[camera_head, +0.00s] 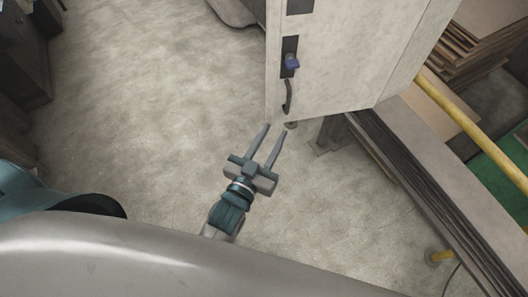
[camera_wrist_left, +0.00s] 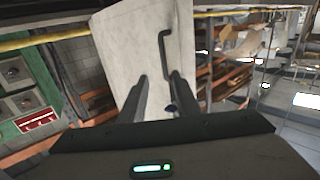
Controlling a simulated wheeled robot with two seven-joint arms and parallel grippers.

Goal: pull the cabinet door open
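The pale grey cabinet door (camera_head: 345,60) stands at the upper right of the head view. It carries a dark bar handle (camera_head: 288,97) near its left edge and a blue knob (camera_head: 291,62) on a dark plate. My left gripper (camera_head: 274,130) is just below the handle in that view, fingers pointing at the door, spread apart and empty. In the left wrist view the door (camera_wrist_left: 130,45) and handle (camera_wrist_left: 163,55) lie beyond the open fingertips, with the handle slightly right of centre. No contact with the handle shows. I cannot tell if the door is ajar. My right gripper is out of view.
Stacked boards (camera_head: 480,40) and a yellow rail (camera_head: 470,125) stand right of the cabinet. A long stack of dark-edged sheets (camera_head: 430,190) runs to the lower right. The concrete floor (camera_head: 160,90) left of the gripper is clear.

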